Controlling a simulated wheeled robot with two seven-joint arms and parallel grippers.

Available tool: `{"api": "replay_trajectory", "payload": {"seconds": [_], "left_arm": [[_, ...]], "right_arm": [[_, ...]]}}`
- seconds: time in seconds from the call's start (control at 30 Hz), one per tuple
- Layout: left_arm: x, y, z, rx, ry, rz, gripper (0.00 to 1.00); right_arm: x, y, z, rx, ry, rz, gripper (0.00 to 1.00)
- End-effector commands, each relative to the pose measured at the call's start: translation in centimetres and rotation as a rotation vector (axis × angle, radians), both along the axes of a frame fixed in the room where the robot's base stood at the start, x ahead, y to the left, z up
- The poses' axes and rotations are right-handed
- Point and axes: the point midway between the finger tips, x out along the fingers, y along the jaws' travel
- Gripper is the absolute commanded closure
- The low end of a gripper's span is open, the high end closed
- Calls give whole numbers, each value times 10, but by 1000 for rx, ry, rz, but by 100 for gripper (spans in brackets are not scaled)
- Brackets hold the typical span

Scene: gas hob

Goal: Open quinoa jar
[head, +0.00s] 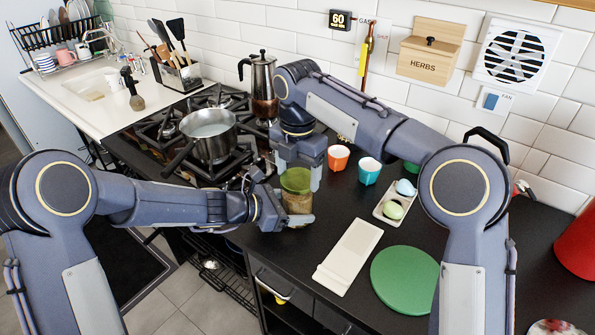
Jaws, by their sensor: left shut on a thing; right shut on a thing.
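The quinoa jar (297,203) stands near the front edge of the black counter, right of the hob. It has a tan body and a green lid (296,181). My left gripper (291,212) comes in from the left, low down, and is shut on the jar body. My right gripper (297,176) points down from above and is shut on the green lid. The lid appears to sit on the jar. The fingers hide parts of both, so I cannot tell whether there is a gap.
A pot (209,135) and a moka pot (262,85) stand on the hob at the left. Orange (338,157) and teal (369,171) cups are right of the jar. A white board (348,256) and green round board (404,280) lie in front.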

Motion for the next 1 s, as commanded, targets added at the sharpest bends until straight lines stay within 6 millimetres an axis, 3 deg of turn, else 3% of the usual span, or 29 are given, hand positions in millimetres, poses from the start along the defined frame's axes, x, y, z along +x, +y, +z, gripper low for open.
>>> {"api": "replay_trajectory", "payload": {"seconds": [0.47, 1.0], "left_arm": [[0, 0, 0, 1, 0, 0, 94], [0, 0, 0, 1, 0, 0, 94]], "right_arm": [[0, 0, 2, 0, 0, -2, 57], [0, 1, 20, 1, -1, -3, 57]]}}
